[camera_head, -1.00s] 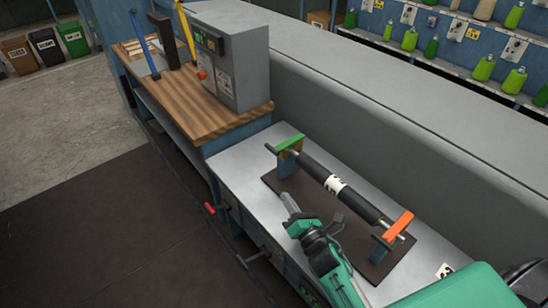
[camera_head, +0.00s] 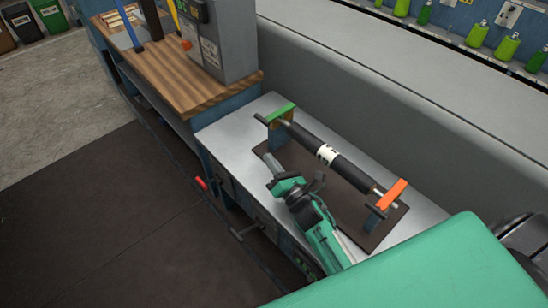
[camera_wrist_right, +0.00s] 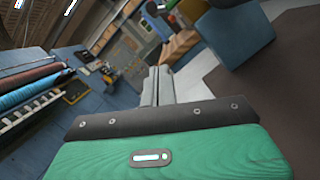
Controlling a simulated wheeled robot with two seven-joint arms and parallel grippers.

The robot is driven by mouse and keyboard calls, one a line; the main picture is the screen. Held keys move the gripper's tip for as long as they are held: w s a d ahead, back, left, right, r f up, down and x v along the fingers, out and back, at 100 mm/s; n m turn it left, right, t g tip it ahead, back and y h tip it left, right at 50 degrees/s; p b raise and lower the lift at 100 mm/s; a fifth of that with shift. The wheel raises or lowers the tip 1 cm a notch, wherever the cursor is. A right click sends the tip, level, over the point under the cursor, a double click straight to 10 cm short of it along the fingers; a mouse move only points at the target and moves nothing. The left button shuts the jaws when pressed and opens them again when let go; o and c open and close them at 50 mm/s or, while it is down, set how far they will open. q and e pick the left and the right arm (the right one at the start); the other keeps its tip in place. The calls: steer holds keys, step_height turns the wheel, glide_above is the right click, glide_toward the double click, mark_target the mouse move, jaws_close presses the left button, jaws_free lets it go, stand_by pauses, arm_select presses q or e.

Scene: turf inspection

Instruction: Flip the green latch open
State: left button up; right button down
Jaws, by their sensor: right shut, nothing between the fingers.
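The green latch (camera_head: 281,112) lies across the top of the far-left support, at the far end of a black roller (camera_head: 302,138) with a white label band. A dark handle bar sticks out to the left beside it. The roller's other end rests in a support with an orange latch (camera_head: 391,194). My right gripper (camera_head: 268,160) is shut and empty, in front of the green latch and apart from it, on the near side of the roller. In the right wrist view its grey fingers (camera_wrist_right: 158,84) are together. My left gripper is not in view.
The supports stand on a dark brown mat (camera_head: 345,222) on a grey bench top (camera_head: 225,133). A grey control box (camera_head: 215,40) stands on the wooden top at the far left. A long grey housing (camera_head: 370,105) borders the bench behind. A red-tipped lever (camera_head: 201,184) projects at the front.

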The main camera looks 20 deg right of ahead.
mark_target(278, 114)
steer(key=w+r+p, duration=0.4)
steer(key=w, duration=0.3)
steer(key=shift+w+d+r, duration=0.25)
steer(key=shift+d+r, duration=0.05)
steer(key=shift+r, duration=0.05)
steer(key=shift+r, duration=0.1)
